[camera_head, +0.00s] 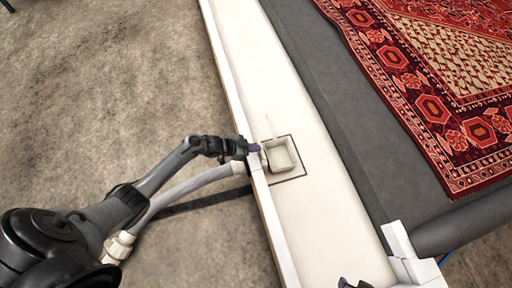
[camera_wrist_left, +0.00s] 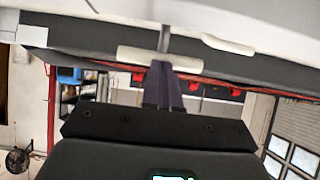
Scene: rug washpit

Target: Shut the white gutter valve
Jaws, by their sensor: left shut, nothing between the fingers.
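The white gutter valve (camera_head: 280,155) sits in the white gutter (camera_head: 300,100), inside a dark square outline. It shows as a pale box-like part with a thin upright piece beside it. My left gripper (camera_head: 254,148) is shut and empty at the gutter's left wall, just left of the valve. In the left wrist view my closed dark fingers (camera_wrist_left: 163,86) overlap a pale bar (camera_wrist_left: 135,54); I cannot tell whether they touch it. Only the dark tips of my right gripper (camera_head: 355,284) show at the bottom edge, too cut off to judge.
A pale ribbed hose (camera_head: 190,185) runs to the gutter's left side below my left arm. A red patterned rug (camera_head: 440,80) lies on a dark grey surface (camera_head: 340,110) at the right. White blocks (camera_head: 405,255) stand at the lower right. Brown floor (camera_head: 100,90) is open at the left.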

